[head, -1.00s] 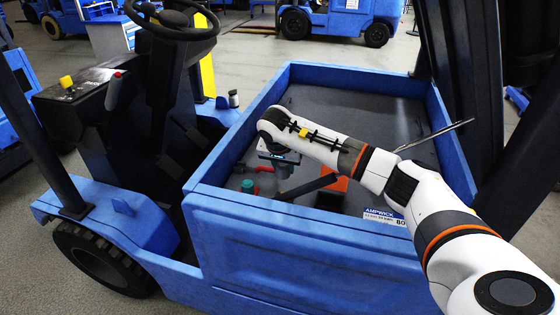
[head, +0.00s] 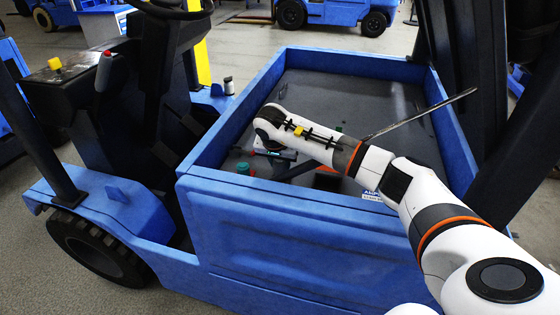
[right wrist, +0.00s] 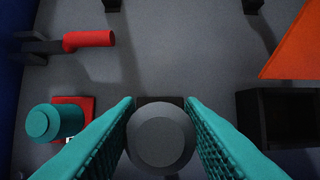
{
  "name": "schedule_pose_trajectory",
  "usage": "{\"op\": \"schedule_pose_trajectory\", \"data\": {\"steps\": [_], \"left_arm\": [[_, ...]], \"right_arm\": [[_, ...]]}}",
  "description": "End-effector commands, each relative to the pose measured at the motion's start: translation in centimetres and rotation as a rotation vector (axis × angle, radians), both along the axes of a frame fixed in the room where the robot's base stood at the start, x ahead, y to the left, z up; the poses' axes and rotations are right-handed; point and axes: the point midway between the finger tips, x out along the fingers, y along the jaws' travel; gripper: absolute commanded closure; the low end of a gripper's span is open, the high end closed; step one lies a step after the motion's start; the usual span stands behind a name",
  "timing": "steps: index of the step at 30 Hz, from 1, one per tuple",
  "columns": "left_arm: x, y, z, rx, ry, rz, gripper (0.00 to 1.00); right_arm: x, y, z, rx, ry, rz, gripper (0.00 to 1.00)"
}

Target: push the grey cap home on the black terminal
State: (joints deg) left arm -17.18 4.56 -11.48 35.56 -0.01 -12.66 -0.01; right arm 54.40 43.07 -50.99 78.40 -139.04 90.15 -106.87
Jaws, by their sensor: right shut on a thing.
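The grey cap (right wrist: 160,135) shows round and end-on in the right wrist view, between the teal pads of my right gripper (right wrist: 161,133), which is shut on it. The black terminal (right wrist: 173,100) shows only as a dark edge behind the cap. The cap appears lined up over it; I cannot tell how far down it sits. In the head view my right gripper (head: 279,155) is low inside the blue truck's bay, and the cap and terminal are hidden by my arm. My left gripper is not in view.
A teal cap (right wrist: 50,122) sits on a red terminal (right wrist: 85,103) to the left. A red-handled lever (right wrist: 88,39) lies beyond it. A black block (right wrist: 275,117) and an orange part (right wrist: 295,45) stand to the right. Blue bay walls (head: 300,205) surround the bay.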

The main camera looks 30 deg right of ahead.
Motion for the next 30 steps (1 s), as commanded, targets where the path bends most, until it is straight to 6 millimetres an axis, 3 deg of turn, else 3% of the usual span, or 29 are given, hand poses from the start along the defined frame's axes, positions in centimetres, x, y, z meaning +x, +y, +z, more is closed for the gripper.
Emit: {"op": "schedule_pose_trajectory", "data": {"steps": [16,30], "left_arm": [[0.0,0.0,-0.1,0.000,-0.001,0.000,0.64],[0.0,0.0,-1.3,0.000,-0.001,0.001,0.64]], "right_arm": [[0.0,0.1,-0.2,0.000,0.000,-0.001,0.74],[0.0,0.0,-2.0,0.000,0.000,-0.001,0.74]]}}
